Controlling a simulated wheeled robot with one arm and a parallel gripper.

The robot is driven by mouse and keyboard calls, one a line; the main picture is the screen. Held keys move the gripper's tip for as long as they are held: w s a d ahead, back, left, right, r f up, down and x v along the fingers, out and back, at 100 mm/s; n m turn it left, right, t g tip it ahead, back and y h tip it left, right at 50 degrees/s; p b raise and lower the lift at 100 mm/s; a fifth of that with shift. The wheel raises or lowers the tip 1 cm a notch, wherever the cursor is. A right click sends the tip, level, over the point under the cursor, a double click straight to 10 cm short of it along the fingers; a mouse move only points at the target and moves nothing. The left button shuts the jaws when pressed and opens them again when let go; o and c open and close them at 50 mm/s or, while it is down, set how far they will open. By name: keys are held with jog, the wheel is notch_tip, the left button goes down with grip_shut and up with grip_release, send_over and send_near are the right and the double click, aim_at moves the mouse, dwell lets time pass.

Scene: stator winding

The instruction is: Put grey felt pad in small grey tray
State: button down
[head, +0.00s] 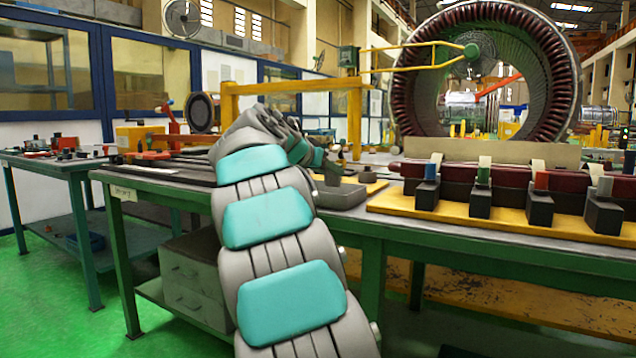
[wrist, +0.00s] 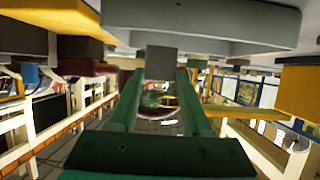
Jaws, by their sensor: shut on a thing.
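The grey felt pad (wrist: 162,62) is a small dark grey square held between the tips of the two green fingers of my gripper (wrist: 163,75) in the wrist view. The small grey tray (head: 342,196) lies on the green workbench, in the middle of the head view. It also shows in the wrist view (wrist: 230,28), upside down at the top, close to the pad. In the head view my gripper (head: 336,158) is just behind and above the tray. The pad is too small there to make out clearly. I cannot tell whether it touches the tray.
On the workbench (head: 450,235), a yellow board (head: 400,203) with several dark blocks and a dark red bar stands right of the tray. A yellow frame (head: 354,120) rises behind my arm. Loose tools and parts lie at the left. A large stator ring (head: 560,75) stands behind.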

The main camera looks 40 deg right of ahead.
jog(key=shift+w+d+f+p, duration=0.15)
jog(key=shift+w+p, duration=0.15)
jog(key=shift+w, duration=1.85)
jog(key=shift+f, duration=1.85)
jog(key=shift+f+b, duration=0.15)
jog(key=shift+b, duration=0.2)
jog(key=shift+c, duration=1.8)
grip_release()
jog(key=shift+r, duration=0.3)
